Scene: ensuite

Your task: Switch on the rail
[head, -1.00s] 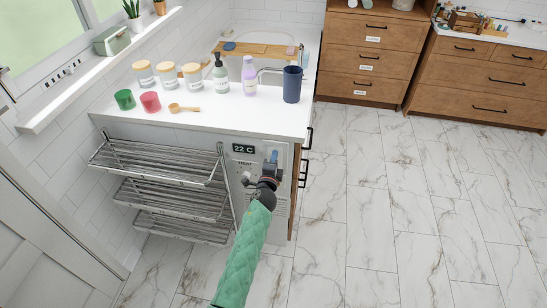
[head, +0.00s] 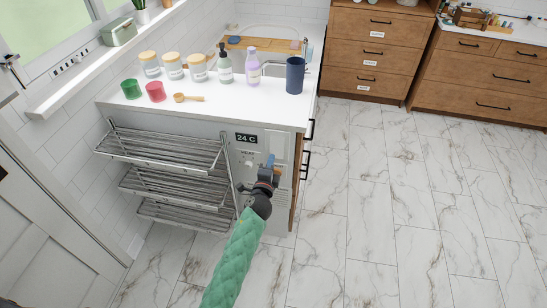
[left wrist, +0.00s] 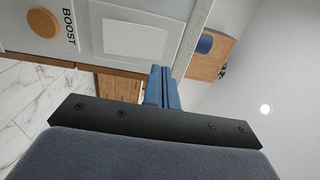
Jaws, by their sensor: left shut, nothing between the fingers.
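The rail is a chrome rack of several tiers (head: 170,185) on the counter's front, at the left of the head view. A pale control panel (head: 283,178) stands to its right, with a dark display (head: 247,138) reading "24 C" and a "HEAT" label below. My left gripper (head: 270,160) is in front of the panel, its blue fingers shut and empty; they also show in the left wrist view (left wrist: 162,88). My gripper and arm hide part of the panel. An orange round button (left wrist: 43,22) beside the word "BOOST" shows in the left wrist view, apart from the fingers.
The white counter (head: 225,113) carries jars, bottles, a blue cup (head: 294,76), a green cup (head: 131,89) and a red cup (head: 155,92). Wooden drawers (head: 370,50) stand at the back. The marble floor (head: 400,190) on the right is clear.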

